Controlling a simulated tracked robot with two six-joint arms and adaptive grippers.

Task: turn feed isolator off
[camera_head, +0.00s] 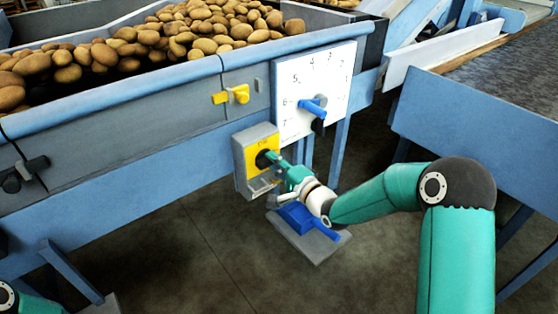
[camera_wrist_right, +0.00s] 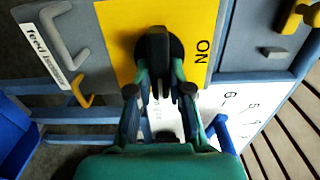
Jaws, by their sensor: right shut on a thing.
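The feed isolator is a grey box (camera_head: 241,163) with a yellow plate (camera_head: 249,151) and a black rotary knob, mounted on the blue hopper frame. In the right wrist view the black knob (camera_wrist_right: 158,48) stands on the yellow plate (camera_wrist_right: 118,35), beside the word ON. A "feed" label (camera_wrist_right: 44,55) is on the grey housing. My right gripper (camera_head: 270,160) reaches the knob from the right; in the wrist view its fingers (camera_wrist_right: 158,85) are on either side of the knob, shut on it. The left gripper is not in view; a bit of teal arm shows at the lower left.
A white dial plate (camera_head: 318,78) with a blue lever (camera_head: 313,105) is just right of the isolator. A yellow latch (camera_head: 232,95) is above it. Potatoes (camera_head: 190,30) fill the hopper. A blue pedal (camera_head: 308,220) stands on the floor below. A blue table (camera_head: 480,110) is at right.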

